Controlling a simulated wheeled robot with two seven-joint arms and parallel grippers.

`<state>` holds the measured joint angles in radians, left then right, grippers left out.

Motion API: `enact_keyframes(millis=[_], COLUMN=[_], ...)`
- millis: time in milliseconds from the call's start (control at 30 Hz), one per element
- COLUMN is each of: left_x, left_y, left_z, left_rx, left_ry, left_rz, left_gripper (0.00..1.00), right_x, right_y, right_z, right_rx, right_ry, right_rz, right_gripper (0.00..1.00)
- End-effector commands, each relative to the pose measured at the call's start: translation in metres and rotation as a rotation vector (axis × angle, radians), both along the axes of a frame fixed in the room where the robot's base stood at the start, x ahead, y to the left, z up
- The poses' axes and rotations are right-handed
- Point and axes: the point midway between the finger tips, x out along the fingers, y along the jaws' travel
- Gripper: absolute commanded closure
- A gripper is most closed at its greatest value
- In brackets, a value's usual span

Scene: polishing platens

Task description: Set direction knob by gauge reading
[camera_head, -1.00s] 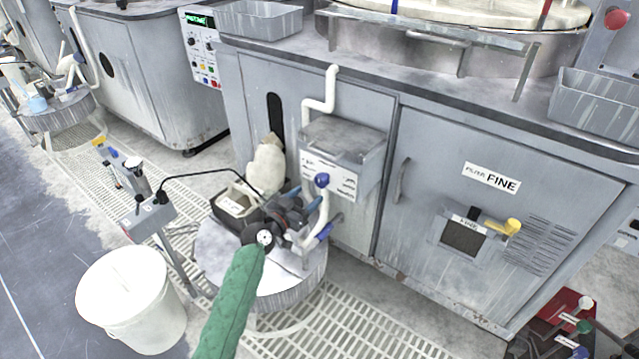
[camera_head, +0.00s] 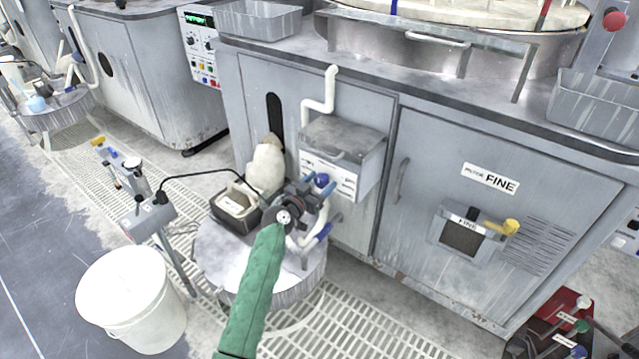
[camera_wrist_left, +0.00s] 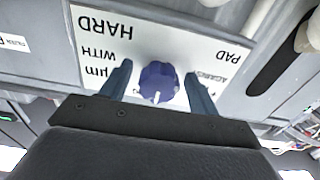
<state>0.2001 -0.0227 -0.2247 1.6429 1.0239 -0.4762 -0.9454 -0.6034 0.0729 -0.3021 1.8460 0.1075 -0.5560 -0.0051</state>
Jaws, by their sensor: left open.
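A blue knob (camera_head: 321,180) sits on the white label plate (camera_head: 328,172) of a small grey box on the cabinet front. In the left wrist view the knob (camera_wrist_left: 158,82) has a white pointer line toward the bottom of the picture. The plate (camera_wrist_left: 160,45) there reads upside down: HARD, PAD, WITH, AGAINST. My left gripper (camera_wrist_left: 158,72) is open, one finger on each side of the knob; I cannot tell if they touch it. In the head view this gripper (camera_head: 312,192) partly covers the plate. I cannot tell which instrument is the gauge. My right gripper is not in view.
A round table (camera_head: 220,252) with a dark tray (camera_head: 236,205) and a pale bag (camera_head: 266,168) stands below my left arm. A white bucket (camera_head: 130,300) is at lower left. The FINE cabinet door (camera_head: 440,250) has a yellow handle (camera_head: 510,227).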

Motion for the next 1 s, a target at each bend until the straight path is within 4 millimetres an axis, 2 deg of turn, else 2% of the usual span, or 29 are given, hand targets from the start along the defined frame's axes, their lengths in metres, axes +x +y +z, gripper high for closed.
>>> enact_keyframes(millis=[167,300,400,767,1000], left_x=[-0.0001,-0.0002,-0.0003,-0.0006,-0.0007], left_y=[0.0000,0.0000,0.0000,-0.0007,-0.0003], left_z=[0.0000,0.0000,0.0001,0.0000,0.0002], left_rx=[0.000,0.000,0.000,-0.046,-0.172], left_ry=[0.000,0.000,0.000,0.034,0.127], left_rz=[0.000,0.000,0.000,-0.002,-0.002], left_gripper=[0.39,0.67,0.84,0.84,0.84], right_x=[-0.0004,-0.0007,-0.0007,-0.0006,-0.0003], right_y=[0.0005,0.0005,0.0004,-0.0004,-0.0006], right_z=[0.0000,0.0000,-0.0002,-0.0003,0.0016], right_rx=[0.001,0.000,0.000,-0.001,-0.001], right_ry=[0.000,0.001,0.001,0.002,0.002], right_rz=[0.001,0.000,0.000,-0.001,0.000], right_gripper=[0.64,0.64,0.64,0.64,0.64])
